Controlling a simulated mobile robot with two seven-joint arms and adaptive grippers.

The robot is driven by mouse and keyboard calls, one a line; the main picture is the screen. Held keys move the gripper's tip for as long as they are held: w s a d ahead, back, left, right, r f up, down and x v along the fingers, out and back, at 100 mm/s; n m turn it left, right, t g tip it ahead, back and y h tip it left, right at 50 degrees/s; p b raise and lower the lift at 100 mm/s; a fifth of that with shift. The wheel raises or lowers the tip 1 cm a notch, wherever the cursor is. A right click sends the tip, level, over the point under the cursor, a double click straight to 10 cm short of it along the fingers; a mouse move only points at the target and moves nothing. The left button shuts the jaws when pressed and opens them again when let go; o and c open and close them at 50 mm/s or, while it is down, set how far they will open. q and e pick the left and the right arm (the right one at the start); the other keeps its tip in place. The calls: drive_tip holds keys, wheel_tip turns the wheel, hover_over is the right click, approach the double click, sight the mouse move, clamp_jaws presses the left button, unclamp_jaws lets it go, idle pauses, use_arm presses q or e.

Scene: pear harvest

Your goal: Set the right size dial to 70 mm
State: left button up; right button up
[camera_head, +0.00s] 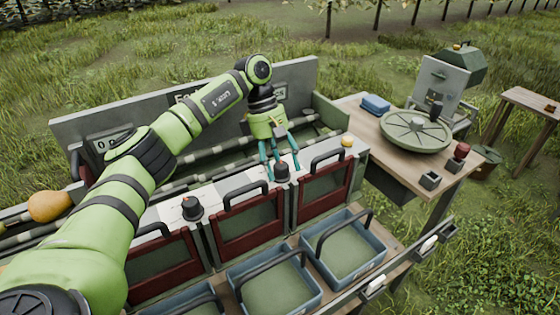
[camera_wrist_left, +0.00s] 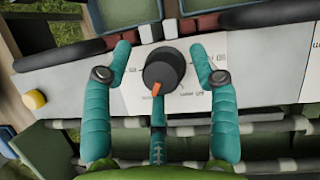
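The right size dial (camera_head: 282,172) is a dark round knob on the white top panel of the sorter. In the left wrist view the dial (camera_wrist_left: 165,68) has an orange pointer aimed toward the bottom of the picture, slightly left. Printed marks surround it, too small to read. My left gripper (camera_head: 279,164) is above the dial, its teal fingers pointing down. In the left wrist view the gripper (camera_wrist_left: 160,50) is open, with a finger on each side of the dial and visible gaps. A third finger lies below the dial. My right gripper is not in view.
Another dark dial (camera_head: 192,208) sits further left on the panel. Red-framed gates with black handles (camera_head: 325,190) and blue crates (camera_head: 345,245) stand in front. A yellow button (camera_head: 347,141) is right of the dial. A wooden table (camera_head: 380,145) stands at the right.

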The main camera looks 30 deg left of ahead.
use_arm(q)
drive_tip(key=shift+w+a+r, duration=0.2)
drive_tip(key=shift+a+r, duration=0.15)
drive_tip(key=shift+r, duration=0.1)
drive_tip(key=s+v, duration=0.1)
drive_tip(key=v, duration=0.9)
drive_tip(key=shift+w+r, duration=0.35)
drive_tip(key=shift+r, duration=0.15)
drive_tip(key=shift+f, duration=0.1)
